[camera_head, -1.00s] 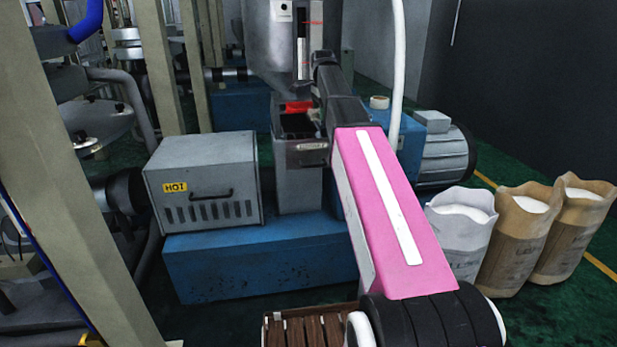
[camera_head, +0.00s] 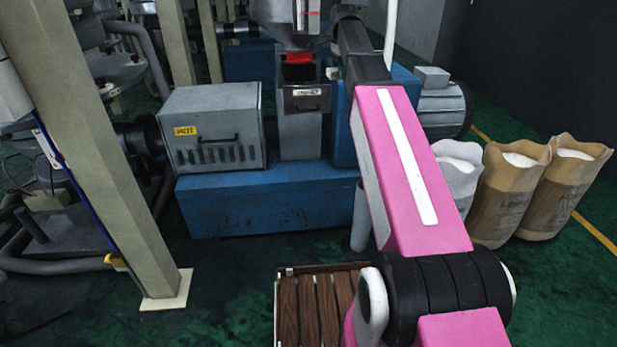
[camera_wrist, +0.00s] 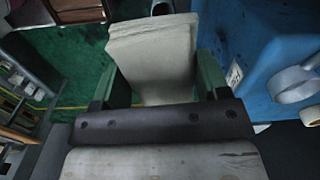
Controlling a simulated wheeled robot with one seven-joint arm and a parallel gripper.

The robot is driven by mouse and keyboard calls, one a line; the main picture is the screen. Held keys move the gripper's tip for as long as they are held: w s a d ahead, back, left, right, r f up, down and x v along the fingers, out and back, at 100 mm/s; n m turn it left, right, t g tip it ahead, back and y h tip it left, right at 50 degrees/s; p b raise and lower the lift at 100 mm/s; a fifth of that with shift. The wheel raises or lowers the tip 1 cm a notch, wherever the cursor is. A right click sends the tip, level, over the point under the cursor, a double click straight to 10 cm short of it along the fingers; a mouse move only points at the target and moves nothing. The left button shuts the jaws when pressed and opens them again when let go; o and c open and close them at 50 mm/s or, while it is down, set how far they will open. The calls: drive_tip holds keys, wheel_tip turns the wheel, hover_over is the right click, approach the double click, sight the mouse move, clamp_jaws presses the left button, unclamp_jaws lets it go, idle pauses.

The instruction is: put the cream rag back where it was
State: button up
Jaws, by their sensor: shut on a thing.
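The cream rag (camera_wrist: 155,50) is a folded, flat, pale cloth in the wrist view. My gripper (camera_wrist: 160,82) is shut on it, with a green finger on each side. The rag sticks out beyond the fingers, above dark green floor and beside a blue surface. In the head view my arm reaches up towards the grey hopper. The gripper is mostly hidden there, and I cannot make out the rag clearly.
A grey box marked HOT (camera_head: 212,130) sits on a blue base (camera_head: 270,205), beside a grey column with a dark-fronted box (camera_head: 305,97). Paper sacks (camera_head: 510,190) stand at right. A slatted wooden top (camera_head: 305,305) is close in front. White rolls (camera_wrist: 295,85) show in the wrist view.

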drive_tip(key=shift+s+d+f, duration=0.1)
drive_tip(key=shift+s+f, duration=0.1)
drive_tip(key=shift+s, duration=0.25)
drive_tip(key=shift+f+n, duration=0.25)
drive_tip(key=shift+n, duration=0.15)
drive_tip(key=shift+s+f+n, duration=0.8)
drive_tip(key=shift+s, duration=0.1)
drive_tip(key=s+a+f+n, duration=0.1)
drive_tip(key=s+f+n, duration=1.2)
drive_tip(key=n, duration=0.1)
